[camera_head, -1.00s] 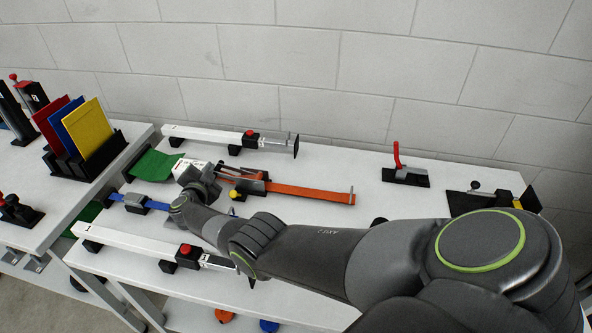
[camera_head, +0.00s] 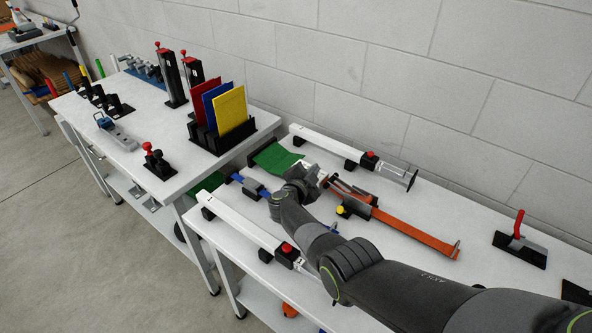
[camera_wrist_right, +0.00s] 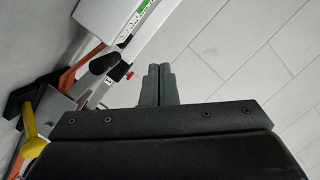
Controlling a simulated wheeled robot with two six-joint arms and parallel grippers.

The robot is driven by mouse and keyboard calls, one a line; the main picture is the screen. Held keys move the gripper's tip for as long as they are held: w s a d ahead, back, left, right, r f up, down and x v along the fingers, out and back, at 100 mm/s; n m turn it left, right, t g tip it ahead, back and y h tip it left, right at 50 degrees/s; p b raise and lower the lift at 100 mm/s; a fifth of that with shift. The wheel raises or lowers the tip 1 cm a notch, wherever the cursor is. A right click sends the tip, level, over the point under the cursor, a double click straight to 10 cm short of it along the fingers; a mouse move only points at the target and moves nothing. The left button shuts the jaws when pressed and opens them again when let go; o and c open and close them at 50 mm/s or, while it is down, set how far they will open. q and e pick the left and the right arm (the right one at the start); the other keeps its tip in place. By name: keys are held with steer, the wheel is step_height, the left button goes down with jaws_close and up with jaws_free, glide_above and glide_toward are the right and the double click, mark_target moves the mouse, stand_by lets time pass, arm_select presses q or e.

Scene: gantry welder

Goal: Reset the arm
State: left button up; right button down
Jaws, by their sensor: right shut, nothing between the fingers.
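My right arm (camera_head: 345,262) comes in from the lower right of the head view and reaches over the white table. My right gripper (camera_head: 312,176) is over the table's left part, between the green cloth and the orange bar. In the right wrist view its two fingers (camera_wrist_right: 157,85) are together with nothing between them. Whether it touches anything below is not clear in the head view. My left gripper is not in view.
A second table (camera_head: 110,147) at left holds a rack with red, blue and yellow panels (camera_head: 230,110).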

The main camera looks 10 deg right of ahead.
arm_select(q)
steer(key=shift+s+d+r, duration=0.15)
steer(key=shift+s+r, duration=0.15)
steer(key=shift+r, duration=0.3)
arm_select(e)
steer(key=w+a+v, duration=0.1)
steer(key=v, duration=0.6)
steer(key=shift+a+r, duration=0.2)
steer(key=shift+r, duration=0.15)
